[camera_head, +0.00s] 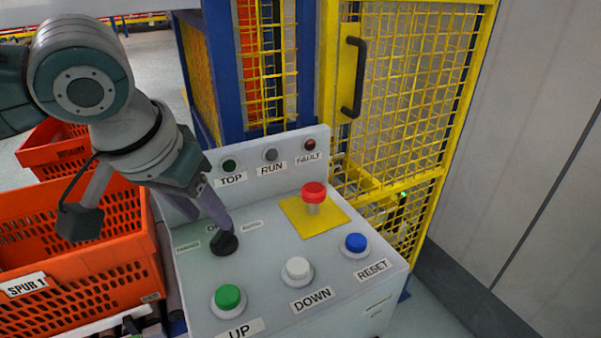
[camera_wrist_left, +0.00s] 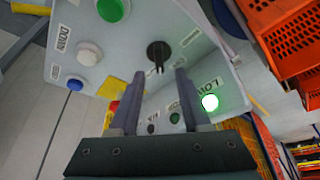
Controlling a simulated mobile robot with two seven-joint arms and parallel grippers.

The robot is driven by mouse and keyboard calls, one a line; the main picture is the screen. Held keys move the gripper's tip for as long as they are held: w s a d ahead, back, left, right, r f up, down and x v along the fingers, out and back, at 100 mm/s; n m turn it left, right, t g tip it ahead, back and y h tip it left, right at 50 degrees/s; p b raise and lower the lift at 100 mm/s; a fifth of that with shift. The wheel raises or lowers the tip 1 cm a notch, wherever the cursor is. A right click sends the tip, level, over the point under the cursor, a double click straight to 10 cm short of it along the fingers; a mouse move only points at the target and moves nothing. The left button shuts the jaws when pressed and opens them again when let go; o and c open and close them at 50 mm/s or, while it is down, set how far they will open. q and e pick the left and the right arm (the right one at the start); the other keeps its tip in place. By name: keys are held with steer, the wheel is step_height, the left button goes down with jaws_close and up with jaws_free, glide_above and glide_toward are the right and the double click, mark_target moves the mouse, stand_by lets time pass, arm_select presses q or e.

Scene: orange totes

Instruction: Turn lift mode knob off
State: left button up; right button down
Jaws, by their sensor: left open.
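The black lift mode knob (camera_head: 224,243) sits on the sloped face of the grey control panel (camera_head: 265,262), behind the green UP button (camera_head: 228,297). Small labels surround it, too small to read surely; which one it points at is unclear. My left gripper (camera_head: 222,226) comes down from the upper left, with its fingers at the knob and partly covering it. In the left wrist view the knob (camera_wrist_left: 159,50) shows just beyond the gap between the open fingers (camera_wrist_left: 159,74). I cannot tell whether they touch it. My right gripper is not in view.
A white DOWN button (camera_head: 297,268), a blue RESET button (camera_head: 355,242) and a red emergency stop (camera_head: 313,195) on a yellow plate stand nearby. Small lamps line the upright back panel. Orange totes (camera_head: 80,260) are at left, a yellow mesh gate (camera_head: 410,90) behind.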

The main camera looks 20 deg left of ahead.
mark_target(219, 233)
arm_select(q)
steer(key=x, duration=0.5)
steer(key=shift+w+f+b, duration=0.1)
steer(key=shift+f+b, duration=0.05)
steer(key=shift+b, duration=0.2)
jaws_close()
